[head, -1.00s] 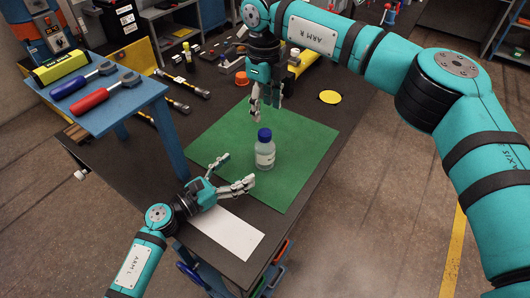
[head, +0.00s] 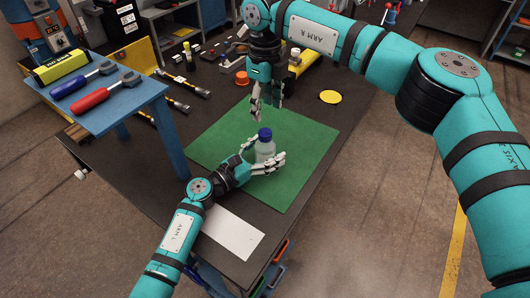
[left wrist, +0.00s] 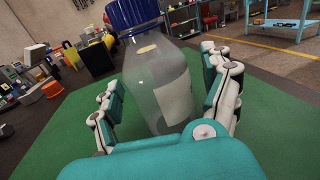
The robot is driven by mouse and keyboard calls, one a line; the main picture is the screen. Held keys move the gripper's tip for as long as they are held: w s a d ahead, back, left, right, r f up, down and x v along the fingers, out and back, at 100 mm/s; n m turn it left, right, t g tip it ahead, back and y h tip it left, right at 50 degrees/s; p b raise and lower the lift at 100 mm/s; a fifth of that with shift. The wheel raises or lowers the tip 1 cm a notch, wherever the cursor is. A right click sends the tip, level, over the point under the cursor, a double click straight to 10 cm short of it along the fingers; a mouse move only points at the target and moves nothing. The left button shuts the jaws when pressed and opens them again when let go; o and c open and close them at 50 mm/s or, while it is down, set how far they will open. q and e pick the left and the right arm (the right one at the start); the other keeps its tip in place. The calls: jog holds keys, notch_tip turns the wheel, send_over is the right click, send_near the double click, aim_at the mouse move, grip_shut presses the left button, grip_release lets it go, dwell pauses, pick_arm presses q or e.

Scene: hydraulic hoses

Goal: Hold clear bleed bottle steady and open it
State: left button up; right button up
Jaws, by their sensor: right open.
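The clear bleed bottle (head: 265,150) with a blue cap (head: 265,134) and a pale label stands upright on the green mat (head: 297,145). My left gripper (head: 264,153) is open, with its fingers on either side of the bottle body. In the left wrist view the bottle (left wrist: 160,85) shows between the fingers, with small gaps on both sides. The top of its cap (left wrist: 133,12) is cut off there. My right gripper (head: 266,104) is open and empty, pointing down above and just behind the cap.
A white sheet (head: 228,232) lies near the table's front edge. A blue stand (head: 110,100) with screwdrivers is at the left. An orange cap (head: 242,78), a yellow disc (head: 330,97) and brushes lie behind the mat. The mat's right part is clear.

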pick_arm(q)
grip_shut()
dwell(0.3)
